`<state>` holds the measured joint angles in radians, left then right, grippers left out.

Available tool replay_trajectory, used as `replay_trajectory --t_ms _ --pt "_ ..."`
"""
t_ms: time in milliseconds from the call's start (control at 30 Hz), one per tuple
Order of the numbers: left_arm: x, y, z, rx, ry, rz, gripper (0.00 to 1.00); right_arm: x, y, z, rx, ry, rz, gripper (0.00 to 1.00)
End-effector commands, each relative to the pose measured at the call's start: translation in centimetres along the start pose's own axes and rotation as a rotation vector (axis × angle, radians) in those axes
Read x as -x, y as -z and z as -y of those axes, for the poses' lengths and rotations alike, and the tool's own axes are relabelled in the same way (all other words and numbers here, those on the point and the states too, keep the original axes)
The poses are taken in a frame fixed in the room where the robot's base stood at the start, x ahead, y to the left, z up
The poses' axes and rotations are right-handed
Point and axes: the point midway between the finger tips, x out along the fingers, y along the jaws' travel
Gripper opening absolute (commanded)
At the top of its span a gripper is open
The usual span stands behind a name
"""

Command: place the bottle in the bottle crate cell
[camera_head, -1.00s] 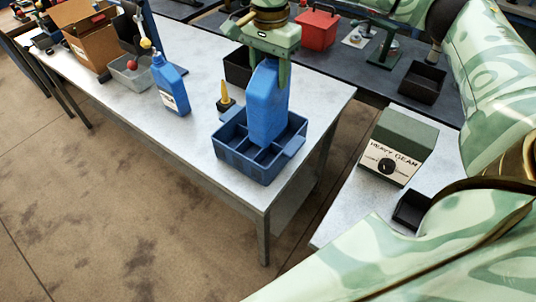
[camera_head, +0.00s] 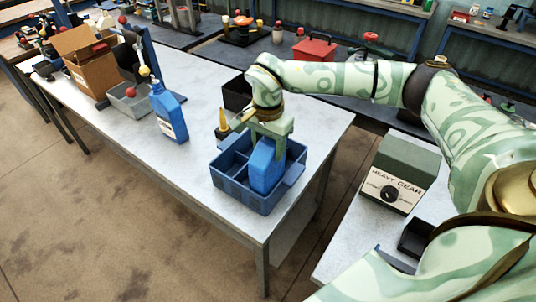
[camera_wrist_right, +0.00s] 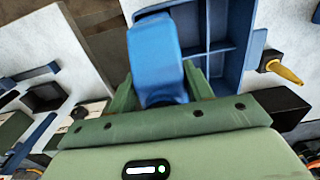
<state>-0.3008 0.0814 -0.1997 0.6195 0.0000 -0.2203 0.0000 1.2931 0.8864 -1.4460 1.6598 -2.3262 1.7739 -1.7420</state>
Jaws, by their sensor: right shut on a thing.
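A blue bottle (camera_head: 264,168) stands inside a cell of the blue bottle crate (camera_head: 243,190), in the part toward the right. Its lower part is hidden by the crate wall. My right gripper (camera_head: 268,138) is above the crate and shut on the top of the bottle. In the right wrist view the bottle (camera_wrist_right: 158,55) sits between the fingers of my right gripper (camera_wrist_right: 165,90), and empty crate cells (camera_wrist_right: 208,25) show beside it. A second blue bottle (camera_head: 168,112) with a white label stands on the table left of the crate. My left gripper is not seen.
A yellow-tipped funnel or nozzle (camera_head: 223,119) stands behind the crate, near a black bin (camera_head: 236,93). A grey tray (camera_head: 129,100) and cardboard box (camera_head: 88,58) are further left.

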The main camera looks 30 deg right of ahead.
Motion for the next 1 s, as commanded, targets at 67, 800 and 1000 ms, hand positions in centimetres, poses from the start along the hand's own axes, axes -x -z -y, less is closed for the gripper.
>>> replay_trajectory --t_ms 67,800,1000 --pt "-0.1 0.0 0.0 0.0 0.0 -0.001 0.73 -1.1 -0.1 0.0 0.0 -0.001 0.002 0.0" --pt "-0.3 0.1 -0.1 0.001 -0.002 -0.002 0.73 -3.4 0.0 -0.1 0.0 -0.002 0.001 0.72" --pt "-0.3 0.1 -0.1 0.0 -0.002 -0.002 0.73 -2.9 0.0 0.0 0.0 0.0 0.0 0.72"
